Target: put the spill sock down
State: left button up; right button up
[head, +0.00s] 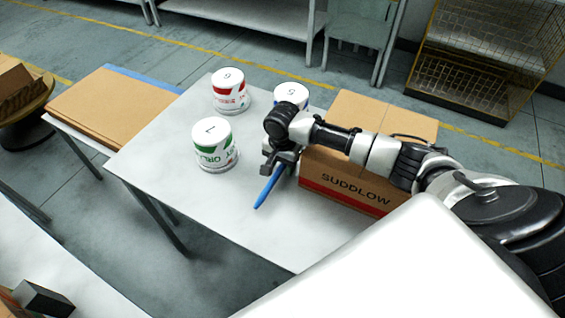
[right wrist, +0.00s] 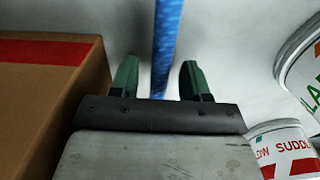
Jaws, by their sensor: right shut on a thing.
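The spill sock (head: 267,189) is a thin blue strip over the white table (head: 215,205), left of the cardboard box. It also shows in the right wrist view as a blue band (right wrist: 166,45) between the green fingers. My right gripper (head: 279,162) is shut on the sock, with the sock slanting down toward the table's front side. In the right wrist view the gripper (right wrist: 158,80) has a finger on each side of the sock. I cannot tell whether the sock's lower end touches the table. My left gripper is not in view.
A SUDDLOW box (head: 345,185) stands right of the gripper. A white can with green print (head: 215,147), one with red print (head: 230,92) and one with blue print (head: 291,95) stand on the table. Its front part is clear. Flat cardboard (head: 112,103) lies at left.

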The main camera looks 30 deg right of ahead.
jog(key=o, duration=1)
jog(key=shift+c, duration=0.2)
